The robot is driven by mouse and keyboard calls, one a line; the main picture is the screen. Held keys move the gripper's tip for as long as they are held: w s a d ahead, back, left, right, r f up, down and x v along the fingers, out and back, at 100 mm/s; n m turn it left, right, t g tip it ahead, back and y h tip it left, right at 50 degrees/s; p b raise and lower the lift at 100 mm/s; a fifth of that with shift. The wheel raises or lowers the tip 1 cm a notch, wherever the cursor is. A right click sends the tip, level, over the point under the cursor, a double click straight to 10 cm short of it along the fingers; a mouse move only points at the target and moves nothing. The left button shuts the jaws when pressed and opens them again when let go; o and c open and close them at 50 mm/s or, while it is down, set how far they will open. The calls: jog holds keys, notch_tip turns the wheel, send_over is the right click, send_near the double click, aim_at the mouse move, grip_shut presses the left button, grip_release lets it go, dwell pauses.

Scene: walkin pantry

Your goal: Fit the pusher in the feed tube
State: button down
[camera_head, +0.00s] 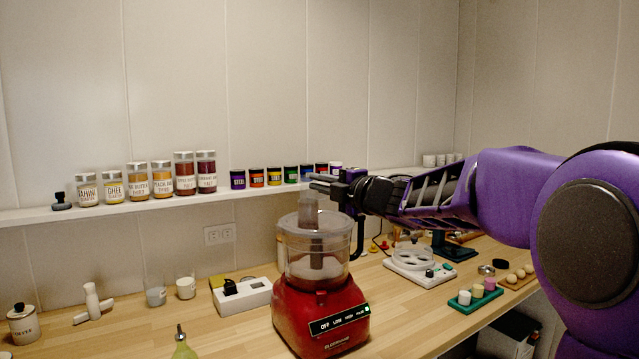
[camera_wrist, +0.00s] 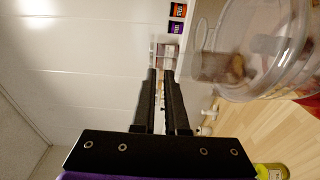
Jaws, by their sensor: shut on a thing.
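The food processor (camera_head: 322,312) is red, with a clear bowl and lid on top. A clear, greyish column (camera_head: 309,210) rises from the lid under my fingertips, where the feed tube is. My gripper (camera_head: 322,183) is above this column and shut on a translucent piece, which I take as the pusher. In the wrist view my gripper (camera_wrist: 160,73) has its fingers close together, with the pale, see-through pusher (camera_wrist: 166,52) at their tips. The feed tube (camera_wrist: 208,66) shows just right of it. I cannot tell whether the pusher's lower end is inside the tube.
A shelf with jars (camera_head: 162,178) runs along the wall behind. A white switch box (camera_head: 243,297) and small glasses (camera_head: 186,288) stand left of the processor. A white scale-like device (camera_head: 420,270) and a green tray (camera_head: 474,299) are right. A bottle (camera_head: 183,345) stands in front.

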aim_at(310, 197)
jog(key=shift+f+b, duration=1.6)
jog(key=shift+f, duration=0.4)
jog(key=shift+r, duration=0.15)
notch_tip(310, 197, up, 7)
jog(key=p, duration=0.6)
dwell(0.4)
dwell(0.4)
